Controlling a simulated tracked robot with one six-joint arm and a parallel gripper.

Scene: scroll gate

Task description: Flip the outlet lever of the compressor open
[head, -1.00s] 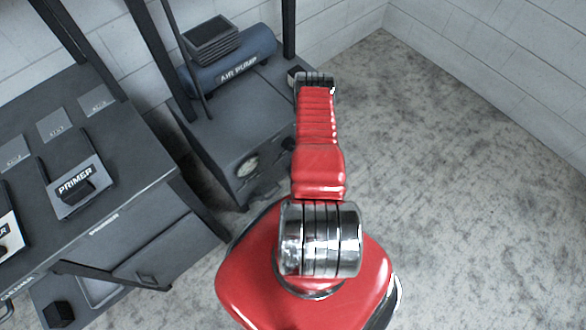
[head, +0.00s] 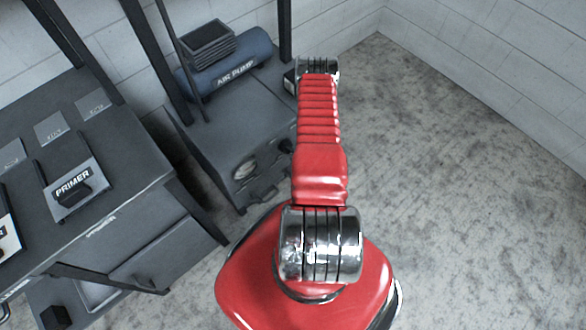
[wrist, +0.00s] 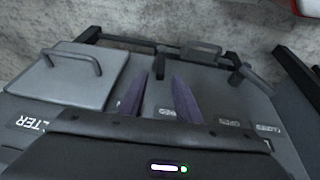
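The compressor shows in the head view as a dark blue cylinder (head: 237,72) marked AIR PUMP on a dark grey cabinet (head: 215,135). I cannot tell the outlet lever apart. My gripper is hidden in the head view, beyond the arm's far end. Dark bar-like parts (wrist: 205,48) lie beyond the fingertips; I cannot tell contact.
A grey bench (head: 125,150) with a PRIMER plate (head: 75,187) stands at left. Dark posts (head: 155,60) rise beside the compressor. A handled grey plate (wrist: 70,80) is left of my fingers in the wrist view. The concrete floor (head: 460,180) at right is clear.

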